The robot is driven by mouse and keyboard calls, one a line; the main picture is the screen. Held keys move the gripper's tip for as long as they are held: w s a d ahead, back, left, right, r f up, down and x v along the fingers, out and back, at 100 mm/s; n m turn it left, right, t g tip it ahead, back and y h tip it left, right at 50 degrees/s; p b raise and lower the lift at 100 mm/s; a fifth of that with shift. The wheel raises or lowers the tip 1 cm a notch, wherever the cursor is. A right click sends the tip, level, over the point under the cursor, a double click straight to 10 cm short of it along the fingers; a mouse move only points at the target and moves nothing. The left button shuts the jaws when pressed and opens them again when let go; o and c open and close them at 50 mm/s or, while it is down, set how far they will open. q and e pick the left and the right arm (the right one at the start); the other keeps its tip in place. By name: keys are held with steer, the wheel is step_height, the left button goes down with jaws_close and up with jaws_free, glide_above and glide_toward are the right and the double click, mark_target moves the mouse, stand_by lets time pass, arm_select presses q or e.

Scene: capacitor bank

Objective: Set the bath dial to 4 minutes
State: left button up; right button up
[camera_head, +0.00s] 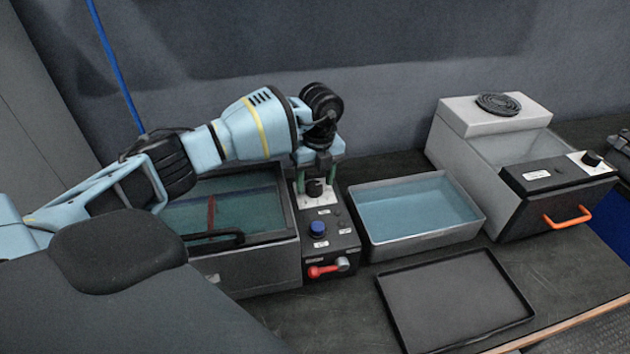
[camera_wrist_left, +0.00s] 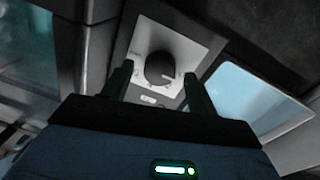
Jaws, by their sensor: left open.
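The bath dial is a round black knob (camera_head: 315,188) on a pale plate, at the back of the dark control panel (camera_head: 324,225) beside the left bath. In the left wrist view the knob (camera_wrist_left: 160,68) lies between and beyond the two fingers. My left gripper (camera_head: 314,166) is above the knob with its fingers pointing down. Its fingers (camera_wrist_left: 157,84) stand apart, one on each side of the knob, with nothing between them that I can see gripped. Whether they touch the knob cannot be told. The dial's markings are too small to read.
A tray of blue liquid (camera_head: 412,208) stands to the right, with an empty black tray (camera_head: 455,299) in front. A grey machine (camera_head: 490,160) with an orange handle (camera_head: 567,217) stands farther right.

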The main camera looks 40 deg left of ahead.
arm_select(q)
steer(key=shift+f, duration=0.45)
steer(key=c, duration=1)
arm_select(e)
steer(key=shift+w+r, duration=0.1)
steer(key=shift+w, duration=0.05)
